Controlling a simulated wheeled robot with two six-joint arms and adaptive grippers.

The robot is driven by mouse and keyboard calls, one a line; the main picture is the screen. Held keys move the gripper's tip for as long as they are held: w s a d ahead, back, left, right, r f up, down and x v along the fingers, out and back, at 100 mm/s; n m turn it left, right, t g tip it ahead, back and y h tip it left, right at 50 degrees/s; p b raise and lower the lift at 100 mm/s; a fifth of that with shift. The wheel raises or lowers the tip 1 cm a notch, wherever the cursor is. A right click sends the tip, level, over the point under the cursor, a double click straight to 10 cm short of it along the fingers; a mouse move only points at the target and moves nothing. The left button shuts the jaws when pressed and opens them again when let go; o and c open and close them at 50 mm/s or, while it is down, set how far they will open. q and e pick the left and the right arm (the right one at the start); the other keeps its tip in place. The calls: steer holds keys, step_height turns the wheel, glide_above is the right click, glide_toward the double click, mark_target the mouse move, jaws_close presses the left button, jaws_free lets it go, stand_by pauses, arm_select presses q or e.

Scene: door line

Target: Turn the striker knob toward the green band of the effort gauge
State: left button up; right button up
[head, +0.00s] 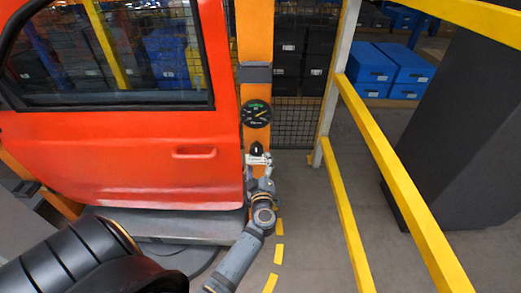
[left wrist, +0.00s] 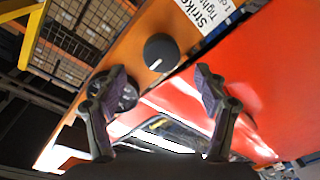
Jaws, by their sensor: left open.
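The striker knob (left wrist: 160,52) is round and black with a white pointer line, on the orange post, in the left wrist view. It shows small and dark in the head view (head: 257,149). My left gripper (left wrist: 161,72) is open, with one finger on each side of the knob's line and no clear contact. In the head view the left gripper (head: 258,160) is just below the knob. The effort gauge (head: 256,113) is a black dial above the knob, with a green band along its top and a yellow needle. My right gripper is not in view.
A red car door (head: 130,150) with a window and handle stands left of the orange post (head: 254,45). A white label (left wrist: 208,14) with black print is beside the knob. A yellow railing (head: 375,130) is on the right. Blue bins (head: 388,68) stand behind the mesh.

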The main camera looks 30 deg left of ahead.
mark_target(257, 152)
arm_select(q)
steer(key=x, duration=0.7)
steer(key=shift+f, duration=0.1)
steer(key=c, duration=1.1)
